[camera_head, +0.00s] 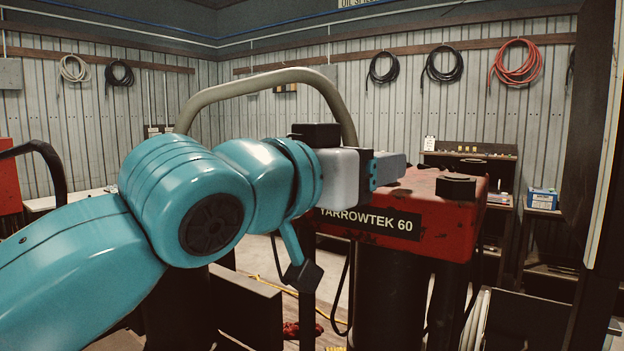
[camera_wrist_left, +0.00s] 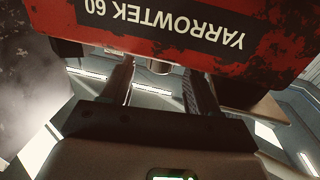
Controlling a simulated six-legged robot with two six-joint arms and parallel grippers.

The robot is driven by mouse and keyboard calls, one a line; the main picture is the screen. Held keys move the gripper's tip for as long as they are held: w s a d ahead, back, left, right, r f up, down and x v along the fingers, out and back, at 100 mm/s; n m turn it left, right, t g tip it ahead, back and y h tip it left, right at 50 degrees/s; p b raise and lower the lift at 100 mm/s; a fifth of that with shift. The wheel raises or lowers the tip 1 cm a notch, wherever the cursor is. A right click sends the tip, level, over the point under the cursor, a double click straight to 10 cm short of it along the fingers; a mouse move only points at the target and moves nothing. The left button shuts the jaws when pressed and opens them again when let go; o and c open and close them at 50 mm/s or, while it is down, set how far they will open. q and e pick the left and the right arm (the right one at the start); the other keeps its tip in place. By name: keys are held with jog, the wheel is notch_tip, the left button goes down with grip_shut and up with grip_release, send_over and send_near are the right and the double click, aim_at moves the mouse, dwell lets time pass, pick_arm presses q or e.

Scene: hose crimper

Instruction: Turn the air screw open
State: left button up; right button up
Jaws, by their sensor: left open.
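The red machine head (camera_head: 420,222) carries a "YARROWTEK 60" label. It also shows upside down in the left wrist view (camera_wrist_left: 200,62). A small grey cylinder (camera_wrist_left: 158,68), apparently the air screw, stands at its edge between my left fingers in the wrist view. My left gripper (camera_head: 390,170) is open over the head's top; its fingers also show in the wrist view (camera_wrist_left: 163,82). I cannot tell whether they touch the cylinder. In the head view the gripper hides that spot. My right gripper is out of view.
A black cap (camera_head: 456,187) sits on the red head's right side. A thick curved olive tube (camera_head: 265,82) arches behind my left arm. A dark upright panel (camera_head: 590,130) stands at the right. A workbench (camera_head: 470,165) and wall hoses are farther back.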

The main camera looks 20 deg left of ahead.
pick_arm(q)
jog(key=b+v, duration=0.3)
jog(key=v, duration=1.1)
jog(key=shift+s+b, duration=0.2)
jog(key=shift+b, duration=0.15)
jog(key=shift+w, duration=0.1)
jog(key=shift+a, duration=0.1)
